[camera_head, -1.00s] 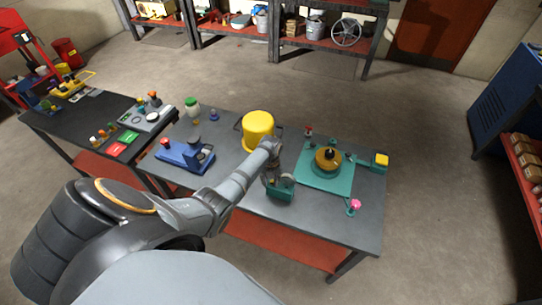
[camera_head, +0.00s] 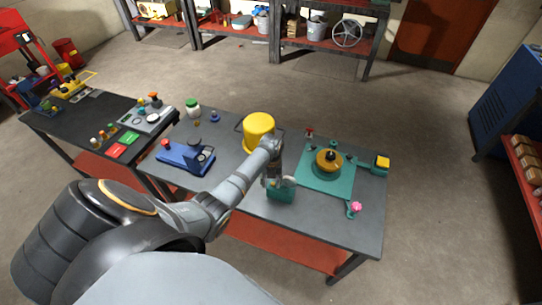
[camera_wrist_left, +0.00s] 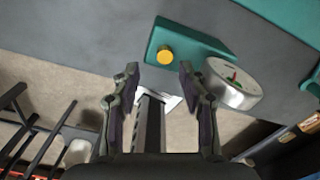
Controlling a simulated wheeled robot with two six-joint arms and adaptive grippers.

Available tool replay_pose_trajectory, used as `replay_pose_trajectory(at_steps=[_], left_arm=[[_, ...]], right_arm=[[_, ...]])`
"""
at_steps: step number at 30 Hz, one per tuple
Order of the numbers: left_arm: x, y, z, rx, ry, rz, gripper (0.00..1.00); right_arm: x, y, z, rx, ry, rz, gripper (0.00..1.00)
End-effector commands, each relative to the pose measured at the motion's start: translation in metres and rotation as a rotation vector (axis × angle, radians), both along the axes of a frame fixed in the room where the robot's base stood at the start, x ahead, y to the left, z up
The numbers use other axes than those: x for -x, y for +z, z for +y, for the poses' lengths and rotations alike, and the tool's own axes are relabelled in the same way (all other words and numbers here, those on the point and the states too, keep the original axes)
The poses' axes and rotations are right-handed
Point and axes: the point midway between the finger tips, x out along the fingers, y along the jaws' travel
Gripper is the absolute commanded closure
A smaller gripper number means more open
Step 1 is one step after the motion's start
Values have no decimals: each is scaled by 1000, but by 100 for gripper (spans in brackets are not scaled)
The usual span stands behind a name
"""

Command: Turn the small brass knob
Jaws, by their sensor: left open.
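The small brass knob (camera_wrist_left: 165,54) is a round yellow disc on the face of a teal box (camera_wrist_left: 190,47) in the left wrist view. The box also shows in the head view (camera_head: 281,195), near the table's front edge, but the knob cannot be made out there. My left gripper (camera_wrist_left: 159,70) is open and empty. In the wrist view the knob appears between and just beyond its two fingertips, with no contact visible. In the head view the left gripper (camera_head: 273,182) is at the box, partly covering it. My right gripper is not in view.
A yellow pot (camera_head: 258,130) stands behind my forearm. A teal plate (camera_head: 322,181) with a brass wheel is to the right, and a blue device (camera_head: 184,157) to the left. The dark tabletop shows between them.

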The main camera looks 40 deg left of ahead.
Motion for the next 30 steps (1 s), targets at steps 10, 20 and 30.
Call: replay_pose_trajectory(at_steps=[10, 20, 30], left_arm=[[-9, 49, 3, -8, 2, -27, 48], [-7, 61, 3, -7, 2, -21, 48], [-7, 60, 3, -7, 3, -19, 48]], right_arm=[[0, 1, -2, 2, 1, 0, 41], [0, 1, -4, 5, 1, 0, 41], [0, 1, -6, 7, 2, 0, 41]])
